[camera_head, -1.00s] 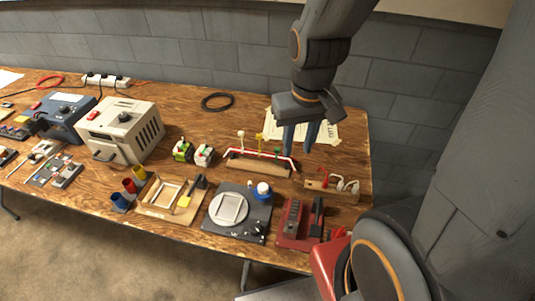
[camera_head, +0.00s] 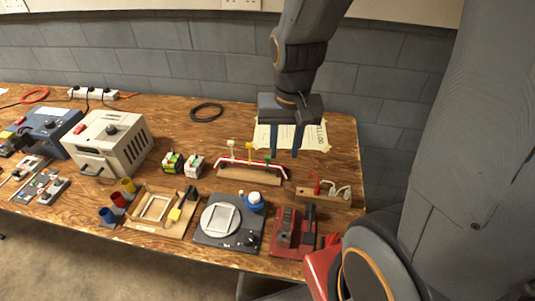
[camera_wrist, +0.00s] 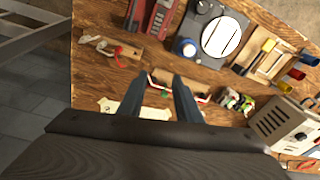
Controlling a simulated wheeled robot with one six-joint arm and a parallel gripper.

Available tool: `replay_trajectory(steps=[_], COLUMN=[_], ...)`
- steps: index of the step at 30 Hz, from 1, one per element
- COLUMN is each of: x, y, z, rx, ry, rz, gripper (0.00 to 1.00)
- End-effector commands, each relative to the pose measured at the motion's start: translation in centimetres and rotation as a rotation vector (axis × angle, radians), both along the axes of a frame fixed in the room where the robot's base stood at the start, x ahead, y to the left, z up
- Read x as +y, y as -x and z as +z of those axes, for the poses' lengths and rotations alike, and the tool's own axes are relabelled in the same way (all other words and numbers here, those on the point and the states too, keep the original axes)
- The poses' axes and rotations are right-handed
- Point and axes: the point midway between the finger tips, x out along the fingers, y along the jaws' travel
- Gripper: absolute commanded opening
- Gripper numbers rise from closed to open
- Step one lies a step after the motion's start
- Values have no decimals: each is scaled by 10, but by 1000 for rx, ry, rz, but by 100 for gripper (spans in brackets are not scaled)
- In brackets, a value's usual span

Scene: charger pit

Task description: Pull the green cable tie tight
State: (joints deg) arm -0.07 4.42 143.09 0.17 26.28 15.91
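The green cable tie (camera_head: 268,159) is a small green piece at the right part of a red and white cable bundle (camera_head: 238,163) on a wooden block (camera_head: 249,177). In the wrist view the green tie (camera_wrist: 166,93) is small and shows between the fingers. White (camera_head: 230,145) and yellow (camera_head: 249,148) ties stand up from the bundle to its left. My gripper (camera_head: 284,155) points down near the bundle's right end, fingers apart and empty. It also shows in the wrist view (camera_wrist: 157,78). I cannot tell how tight the green tie is.
A small wooden block with white and red wires (camera_head: 323,190) stands to the right. A paper sheet (camera_head: 300,138) lies behind the gripper. In front are a black plate with a white disc (camera_head: 220,220) and a red device (camera_head: 292,230).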

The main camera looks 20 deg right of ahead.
Motion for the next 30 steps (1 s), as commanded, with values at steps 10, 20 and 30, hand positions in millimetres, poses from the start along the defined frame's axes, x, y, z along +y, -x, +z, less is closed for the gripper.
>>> replay_trajectory(steps=[10, 20, 30], x=[-1, -1, -1], y=[-61, -112, -136], z=[-24, -50, -64], rx=[45, 73, 80], ry=[-62, -91, -95], rz=[-731, -1420, -1780], gripper=[31, 31, 31])
